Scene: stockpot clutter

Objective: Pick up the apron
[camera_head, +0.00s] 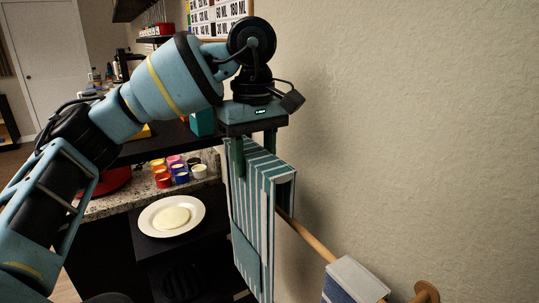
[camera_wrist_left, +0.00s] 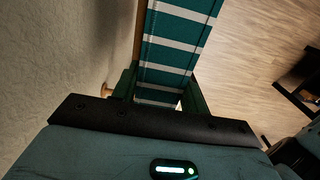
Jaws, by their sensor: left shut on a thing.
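The apron (camera_head: 252,225) is a folded cloth with teal and white stripes, hanging beside the wall at the wooden rail (camera_head: 308,239). My left gripper (camera_head: 254,155) comes down from above and is shut on the upper part of the apron, one finger on each side. In the left wrist view the striped apron (camera_wrist_left: 178,42) runs between the fingers of my left gripper (camera_wrist_left: 160,90). I cannot tell whether the apron still rests on the rail. My right gripper is not in view.
Another cloth, white and blue (camera_head: 352,283), hangs on the rail near its wall mount (camera_head: 427,292). A white plate (camera_head: 150,222) with a pale round item stands left of the apron. Several small colourful cups (camera_head: 181,177) stand on the counter behind. The wall (camera_head: 430,130) is close on the right.

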